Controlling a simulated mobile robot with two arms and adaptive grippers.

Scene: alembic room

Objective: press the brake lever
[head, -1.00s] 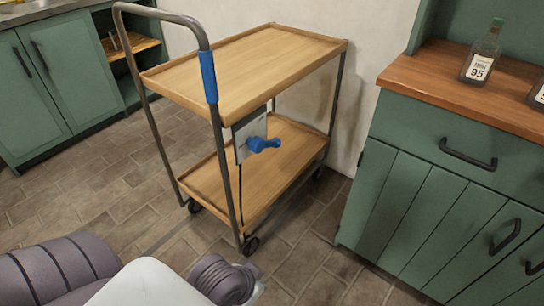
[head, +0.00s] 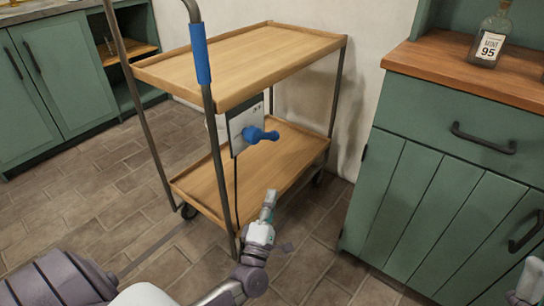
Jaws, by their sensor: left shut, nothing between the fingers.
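The brake lever (head: 262,135) is a blue handle on a grey plate (head: 240,124) fixed to the near side of the trolley, between its two shelves. It sticks out to the right. My left gripper (head: 270,196) is below the lever in the picture, apart from it, with its fingers shut and empty, pointing up.
The wooden trolley (head: 240,70) has a grey frame with a blue grip (head: 201,60) on its handle. A green cabinet (head: 430,190) stands close on the right, with a bottle (head: 489,42) on top. Tiled floor is free in front.

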